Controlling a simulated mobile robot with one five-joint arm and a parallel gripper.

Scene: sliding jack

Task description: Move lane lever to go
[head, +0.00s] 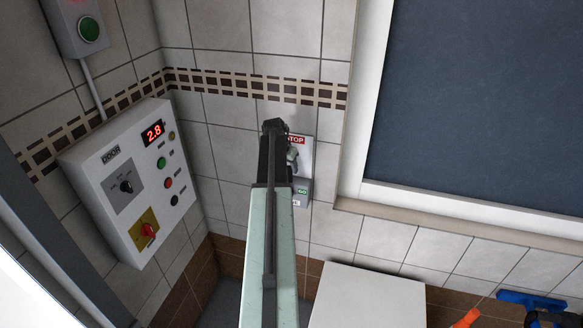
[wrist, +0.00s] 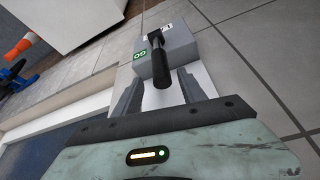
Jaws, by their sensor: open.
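The lane lever unit is a white plate (head: 303,152) with a grey box on the tiled wall. In the head view a red STOP label (head: 297,140) is at its top and a green GO label (head: 302,191) lower down. In the wrist view the black lever handle (wrist: 158,65) sticks out of the grey box (wrist: 180,46), beside the green GO label (wrist: 139,55). My gripper (wrist: 158,92) is open, with its two fingers on either side of the handle's near end. In the head view my gripper (head: 274,126) hides part of the unit. Finger contact cannot be told.
A control panel (head: 130,180) with a red 2.8 display is on the left wall, below a box with a green button (head: 88,29). A dark framed window (head: 475,95) is to the right. A white box-like surface (head: 368,297) stands below. Orange and blue items (head: 530,302) lie lower right.

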